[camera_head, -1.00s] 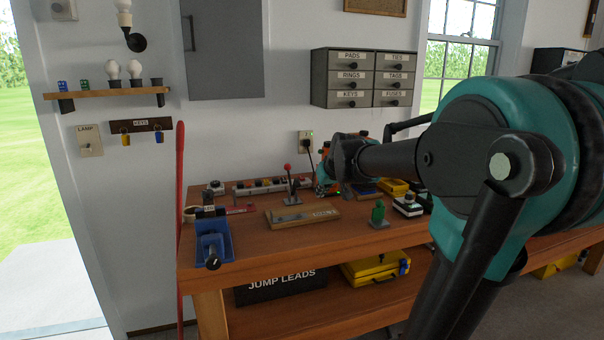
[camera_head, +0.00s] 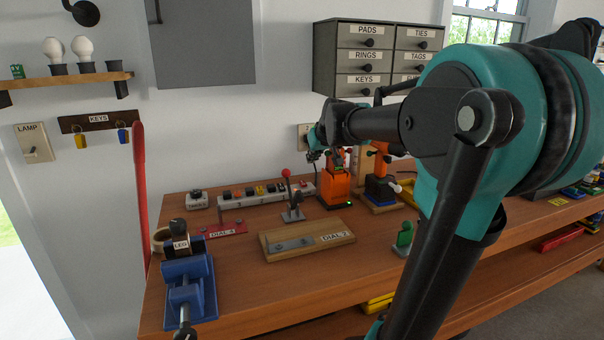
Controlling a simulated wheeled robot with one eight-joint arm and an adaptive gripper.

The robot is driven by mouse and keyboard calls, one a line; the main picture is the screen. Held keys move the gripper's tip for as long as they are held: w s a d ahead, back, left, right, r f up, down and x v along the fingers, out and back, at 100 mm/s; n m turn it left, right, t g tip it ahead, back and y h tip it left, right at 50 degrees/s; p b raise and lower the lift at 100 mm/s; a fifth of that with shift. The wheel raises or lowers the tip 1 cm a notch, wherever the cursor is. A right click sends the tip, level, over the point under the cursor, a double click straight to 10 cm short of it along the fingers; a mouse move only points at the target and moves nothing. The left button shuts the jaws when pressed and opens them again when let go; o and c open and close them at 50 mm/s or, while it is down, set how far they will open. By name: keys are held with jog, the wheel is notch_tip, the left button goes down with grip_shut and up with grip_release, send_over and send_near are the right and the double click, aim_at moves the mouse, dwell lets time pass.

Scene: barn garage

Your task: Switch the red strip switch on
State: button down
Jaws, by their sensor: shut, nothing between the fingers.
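A white power strip (camera_head: 237,202) lies along the back of the workbench, with several dark sockets or plugs on it. A small reddish patch shows near its right end, possibly the red switch; its position is too small to read. A lever with a red ball (camera_head: 287,174) stands in front of the strip and hides part of it. My gripper (camera_head: 313,156) is shut and empty, above the right end of the strip and close to the wall. I cannot tell whether it touches anything. The arm reaches in from the right.
An orange device (camera_head: 336,188) stands just right of the strip, close below my gripper. Grey drawers (camera_head: 324,56) hang above.

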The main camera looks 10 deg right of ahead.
jog(key=shift+w, duration=0.25)
send_over(302, 183)
jog(key=s, duration=0.3)
notch_tip(302, 183, down, 7)
jog(key=f, duration=0.3)
jog(key=shift+w+d, duration=0.25)
jog(key=shift+w, duration=0.05)
jog(key=shift+f, duration=0.55)
